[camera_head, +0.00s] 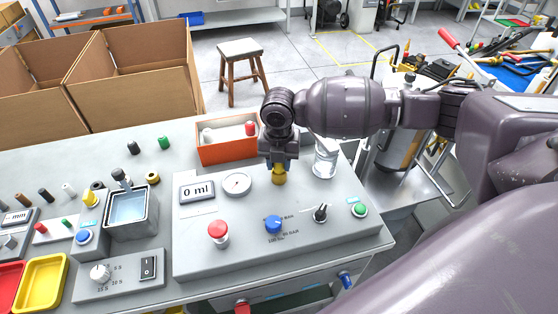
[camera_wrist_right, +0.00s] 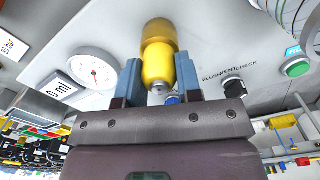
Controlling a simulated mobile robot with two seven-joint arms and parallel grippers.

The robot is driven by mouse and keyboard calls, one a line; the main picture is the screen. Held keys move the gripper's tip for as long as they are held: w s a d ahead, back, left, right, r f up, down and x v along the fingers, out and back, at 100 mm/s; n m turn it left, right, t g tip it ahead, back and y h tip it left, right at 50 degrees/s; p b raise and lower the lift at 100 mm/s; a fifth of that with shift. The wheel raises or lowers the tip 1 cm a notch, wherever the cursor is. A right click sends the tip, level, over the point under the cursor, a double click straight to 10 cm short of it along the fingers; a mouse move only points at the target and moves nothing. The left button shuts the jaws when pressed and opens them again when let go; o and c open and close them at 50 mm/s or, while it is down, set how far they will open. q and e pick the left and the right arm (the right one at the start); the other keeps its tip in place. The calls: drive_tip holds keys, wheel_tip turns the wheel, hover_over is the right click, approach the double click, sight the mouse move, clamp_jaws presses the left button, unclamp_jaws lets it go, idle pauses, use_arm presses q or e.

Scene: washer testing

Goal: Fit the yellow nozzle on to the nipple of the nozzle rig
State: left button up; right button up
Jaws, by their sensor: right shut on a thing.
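My right gripper (camera_head: 281,164) is shut on the yellow nozzle (camera_head: 279,177), pointing down over the back part of the grey nozzle rig (camera_head: 200,256). In the right wrist view the nozzle (camera_wrist_right: 158,58) sits between the two blue-grey fingers (camera_wrist_right: 160,84), with a small grey tip at its near end. I cannot make out the nipple; the nozzle and gripper may hide it. I cannot tell whether the nozzle touches the rig. My left gripper is not in view.
The rig carries a 0 ml display (camera_head: 197,192), a gauge (camera_head: 237,183), a red button (camera_head: 218,231), a blue knob (camera_head: 273,225) and a green button (camera_head: 360,209). A clear cylinder (camera_head: 325,160) stands right of the gripper. An orange box (camera_head: 222,154) lies behind; a water tank (camera_head: 131,220) stands left.

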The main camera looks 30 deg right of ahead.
drive_tip(key=shift+f, duration=0.1)
drive_tip(key=o, duration=1)
wheel_tip(320, 180, up, 11)
drive_tip(key=shift+f+p, duration=0.1)
drive_tip(key=shift+p, duration=0.55)
